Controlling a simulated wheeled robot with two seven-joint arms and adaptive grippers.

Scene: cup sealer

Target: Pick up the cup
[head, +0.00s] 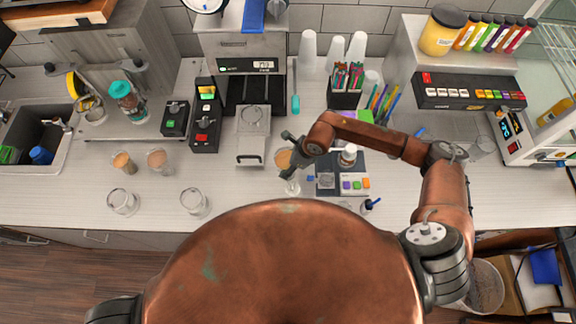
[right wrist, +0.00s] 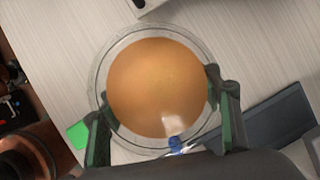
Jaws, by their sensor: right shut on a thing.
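A clear cup of orange-brown drink (head: 283,158) is at the middle of the counter, in front of the sealing machine (head: 245,55). In the right wrist view the cup (right wrist: 158,88) is seen from above, its round rim between the two fingers. My right gripper (head: 290,158) is shut on this cup, with one finger on each side. The gripper hides part of the cup in the head view, so I cannot tell whether it is lifted off the counter. My left gripper is not in view.
Two cups with brownish drink (head: 123,163) (head: 157,160) and two clear glasses (head: 123,202) (head: 194,202) stand to the left.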

